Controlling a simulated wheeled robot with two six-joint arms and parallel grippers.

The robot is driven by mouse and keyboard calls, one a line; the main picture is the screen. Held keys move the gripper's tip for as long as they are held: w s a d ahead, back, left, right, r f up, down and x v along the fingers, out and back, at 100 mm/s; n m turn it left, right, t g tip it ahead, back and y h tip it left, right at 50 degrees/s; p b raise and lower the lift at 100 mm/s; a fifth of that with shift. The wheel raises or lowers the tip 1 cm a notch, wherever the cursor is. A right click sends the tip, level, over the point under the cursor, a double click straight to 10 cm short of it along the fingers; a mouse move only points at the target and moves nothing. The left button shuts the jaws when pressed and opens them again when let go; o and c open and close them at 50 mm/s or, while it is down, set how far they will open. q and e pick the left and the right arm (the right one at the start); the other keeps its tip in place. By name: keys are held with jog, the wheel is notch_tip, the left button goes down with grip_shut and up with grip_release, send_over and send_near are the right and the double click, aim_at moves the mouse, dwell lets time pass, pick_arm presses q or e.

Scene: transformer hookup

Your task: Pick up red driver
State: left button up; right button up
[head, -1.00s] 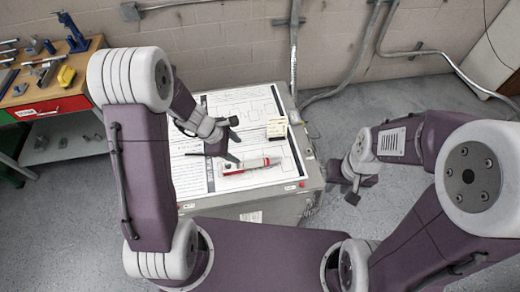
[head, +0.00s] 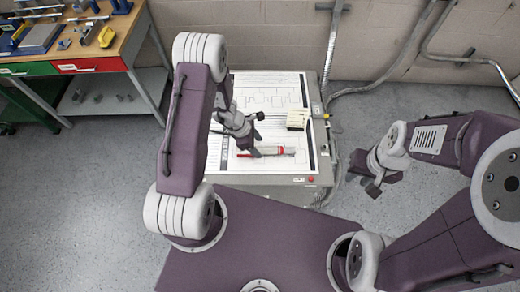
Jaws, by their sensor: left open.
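The red driver (head: 275,152) lies on the white diagram sheet on the grey cabinet top, with a red part and a pale part showing. My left gripper (head: 257,134) is open, with its fingers apart, and appears empty. One finger shows near the driver's left end; I cannot tell whether it touches. My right gripper (head: 370,177) hangs to the right of the cabinet, away from the driver. Its jaw gap is too unclear to read.
A small beige block (head: 297,119) stands on the sheet, behind and right of the driver. The grey cabinet (head: 270,180) has a red button at its front right. A wooden workbench (head: 108,52) with tools is at the upper left. Conduits run along the back wall.

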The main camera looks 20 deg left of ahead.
aim_at(260, 148)
pick_arm(q)
jog(key=shift+x, duration=1.25)
jog(key=shift+f, duration=0.3)
jog(key=shift+w+d, duration=0.15)
grip_shut()
jog(key=shift+r, duration=0.15)
